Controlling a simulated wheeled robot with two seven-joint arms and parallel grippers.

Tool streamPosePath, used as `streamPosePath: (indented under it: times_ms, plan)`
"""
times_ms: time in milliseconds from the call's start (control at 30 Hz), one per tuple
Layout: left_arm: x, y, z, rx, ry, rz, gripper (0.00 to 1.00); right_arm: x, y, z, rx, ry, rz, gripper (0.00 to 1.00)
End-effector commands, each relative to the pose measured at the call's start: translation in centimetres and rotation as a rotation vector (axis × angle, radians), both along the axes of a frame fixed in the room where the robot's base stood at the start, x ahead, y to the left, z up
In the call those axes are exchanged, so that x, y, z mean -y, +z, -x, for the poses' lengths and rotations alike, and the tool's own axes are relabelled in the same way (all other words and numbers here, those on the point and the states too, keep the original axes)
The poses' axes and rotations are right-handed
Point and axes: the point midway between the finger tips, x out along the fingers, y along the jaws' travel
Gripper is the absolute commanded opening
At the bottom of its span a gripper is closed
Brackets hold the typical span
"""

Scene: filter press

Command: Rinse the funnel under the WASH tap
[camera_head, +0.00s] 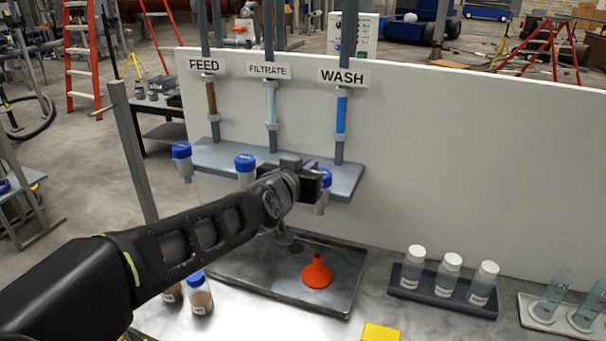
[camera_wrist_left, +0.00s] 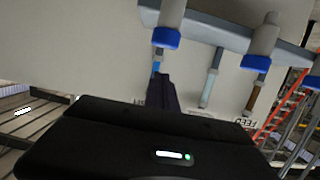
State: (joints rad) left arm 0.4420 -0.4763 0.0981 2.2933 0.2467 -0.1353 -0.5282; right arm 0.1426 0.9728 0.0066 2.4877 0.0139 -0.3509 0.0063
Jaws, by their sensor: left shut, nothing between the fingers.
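The orange funnel (camera_head: 317,272) sits wide end down on the dark tray (camera_head: 340,300) below the taps. The WASH tap (camera_head: 325,180) has a blue collar and is at the right end of the grey shelf, partly hidden by my left gripper (camera_head: 312,172). In the left wrist view the WASH tap (camera_wrist_left: 166,38) shows with its blue collar just beyond the fingers (camera_wrist_left: 165,92). My left gripper is shut and empty, close to this tap; I cannot tell whether it touches. My right gripper is not in view.
The FILTRATE tap (camera_head: 245,165) and FEED tap (camera_head: 182,155) hang left of the gripper. Bottles (camera_head: 201,297) stand left of the tray, partly behind my arm. A rack of white-capped bottles (camera_head: 447,275) and a yellow block (camera_head: 380,332) are to the right. A white panel (camera_head: 480,160) stands behind.

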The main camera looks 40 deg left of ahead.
Motion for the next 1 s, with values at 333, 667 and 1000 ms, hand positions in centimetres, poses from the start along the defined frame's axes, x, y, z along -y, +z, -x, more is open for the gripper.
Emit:
streamPosePath:
  times_ms: [333, 667, 1000]
  plan:
    - [1.2, 1.0, 3.4, 0.001, 0.001, -0.002, 0.00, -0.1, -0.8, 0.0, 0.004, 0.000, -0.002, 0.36]
    - [1.2, 1.1, 3.5, 0.003, 0.000, -0.002, 0.00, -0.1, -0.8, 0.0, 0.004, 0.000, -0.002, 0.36]
    - [1.2, 1.1, 3.5, 0.003, 0.000, -0.002, 0.00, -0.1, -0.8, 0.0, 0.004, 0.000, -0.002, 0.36]
